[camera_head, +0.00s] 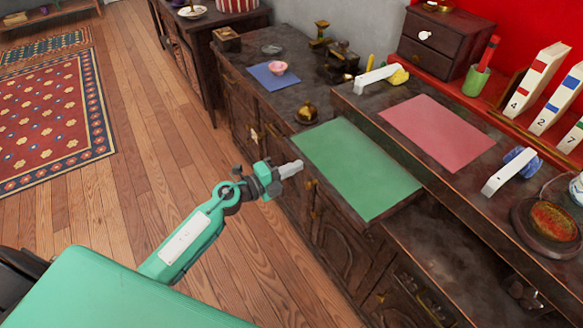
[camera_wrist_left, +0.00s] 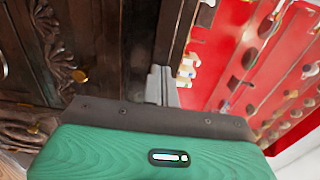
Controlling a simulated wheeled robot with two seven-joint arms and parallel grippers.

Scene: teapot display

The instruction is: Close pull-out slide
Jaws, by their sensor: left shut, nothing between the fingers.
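The pull-out slide (camera_head: 408,205) is a dark wooden board standing out from the cabinet, with a green mat (camera_head: 357,168) on top. My left gripper (camera_head: 297,167) is shut and empty. It is beside the left front part of the slide, its fingertips pointing at the cabinet side. Whether they touch the slide's edge I cannot tell. In the left wrist view the closed fingers (camera_wrist_left: 161,85) show in front of a dark wooden edge. My right gripper is not in view.
A brass bell-like object (camera_head: 306,113) stands left of the green mat. A pink mat (camera_head: 437,131) lies on the raised counter behind, near a white block (camera_head: 377,79). A round dish (camera_head: 546,228) is at the right. Open wooden floor (camera_head: 150,110) lies left of the cabinets.

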